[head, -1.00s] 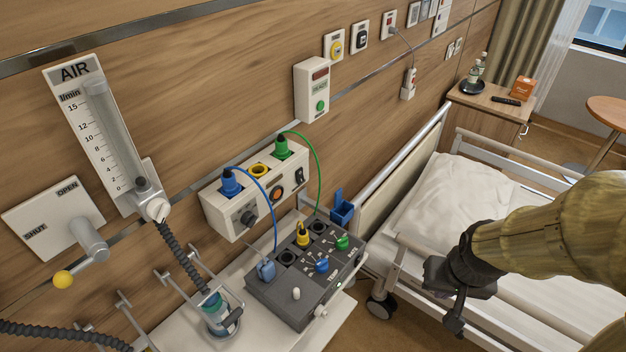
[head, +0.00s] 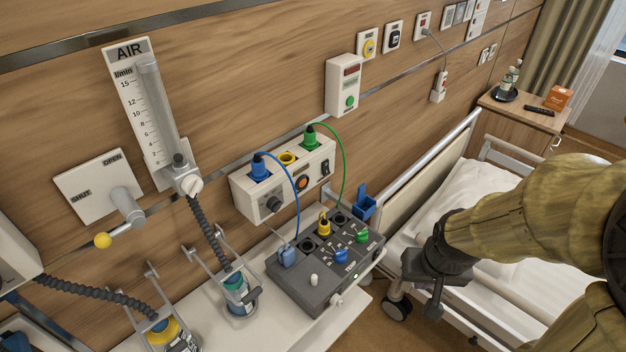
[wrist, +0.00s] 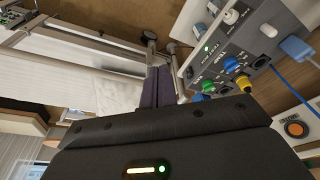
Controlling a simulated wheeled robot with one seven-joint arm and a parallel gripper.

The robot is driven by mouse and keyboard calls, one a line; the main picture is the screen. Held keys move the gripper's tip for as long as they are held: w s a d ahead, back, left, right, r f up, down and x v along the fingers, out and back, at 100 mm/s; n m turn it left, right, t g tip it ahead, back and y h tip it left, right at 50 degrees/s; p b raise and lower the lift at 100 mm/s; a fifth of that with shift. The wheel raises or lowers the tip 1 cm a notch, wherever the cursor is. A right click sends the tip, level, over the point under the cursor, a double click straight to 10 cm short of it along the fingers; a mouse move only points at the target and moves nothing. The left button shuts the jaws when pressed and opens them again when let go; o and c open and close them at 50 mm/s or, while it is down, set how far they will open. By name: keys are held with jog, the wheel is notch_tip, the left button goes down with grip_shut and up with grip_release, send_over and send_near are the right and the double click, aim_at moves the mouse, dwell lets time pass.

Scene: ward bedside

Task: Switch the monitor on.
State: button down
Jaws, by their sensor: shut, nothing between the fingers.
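A grey control box (head: 300,292) lies on a white shelf, with sockets, blue, green and yellow parts, a white toggle and a small lit green light on its front edge. It also shows in the wrist view (wrist: 262,32). A white wall unit (head: 342,70) has a dark reddish display and a green button. No label tells me which unit is the monitor. My gripper (head: 418,268) is right of the grey box, over the bed side, apart from it. In the wrist view its dark fingers (wrist: 157,86) are together and empty.
The bed (head: 465,212) with rails lies beneath and behind my arm. A socket panel (head: 243,204) with blue and green cables is above the box. Left are an AIR flowmeter (head: 128,90), a SHUT/OPEN lever (head: 125,205) and hoses. A bedside cabinet (head: 513,127) stands far right.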

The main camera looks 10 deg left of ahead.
jog(key=shift+a, duration=0.55)
jog(key=w+n+t+y+p, duration=0.2)
jog(key=w+n+t+p, duration=0.4)
jog(key=w+n, duration=0.95)
jog(key=w+a+r+n+t+y+p, duration=0.1)
jog(key=w+a+r+n+y+p, duration=0.1)
jog(key=a+n+y+p, duration=0.5)
jog(key=n+y, duration=0.4)
jog(key=n, duration=0.2)
jog(key=shift+w+r, duration=0.3)
jog(key=shift+w, duration=0.05)
